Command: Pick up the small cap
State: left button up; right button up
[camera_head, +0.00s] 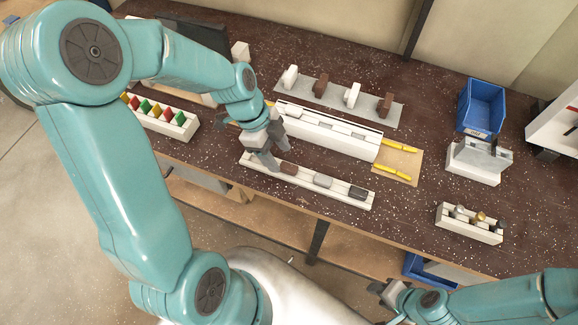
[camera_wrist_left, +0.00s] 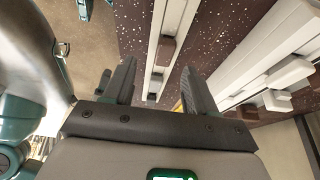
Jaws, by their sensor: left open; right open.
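A white rail (camera_head: 305,189) along the front of the bench holds a row of small caps: a brown one (camera_head: 288,168), a grey one (camera_head: 323,181) and a dark one (camera_head: 358,192). I cannot tell which is the small cap. My left gripper (camera_head: 268,160) is over the rail's left end, beside the brown cap, and hides that end. In the left wrist view my left gripper (camera_wrist_left: 158,85) is open, with the rail (camera_wrist_left: 169,20) running between its fingers. A brown cap (camera_wrist_left: 165,50) shows ahead there. My right gripper (camera_head: 383,290) is open and empty, low at the bench's front edge.
Behind the rail lies a long white profile (camera_head: 330,132) with yellow-handled pieces (camera_head: 395,146) at its right. A grey plate (camera_head: 325,100) holds white and brown blocks. A blue bin (camera_head: 481,107), a white fixture (camera_head: 474,165) and a small rack (camera_head: 468,228) stand right. A colored-piece rack (camera_head: 170,125) is left.

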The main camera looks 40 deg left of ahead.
aim_at(286, 166)
pick_arm(q)
jog(key=x, duration=0.2)
jog(key=p+x, duration=0.1)
jog(key=x, duration=0.1)
jog(key=shift+w+a+f, duration=0.2)
jog(key=shift+w, duration=0.2)
jog(key=shift+w+d+f, duration=0.1)
jog(key=shift+d+f, duration=0.05)
jog(key=shift+f, duration=0.1)
jog(key=shift+s+d, duration=0.1)
jog(key=shift+s, duration=0.2)
jog(key=shift+c, duration=0.6)
jog(key=shift+w, duration=0.2)
grip_shut()
jog(key=shift+s, duration=0.1)
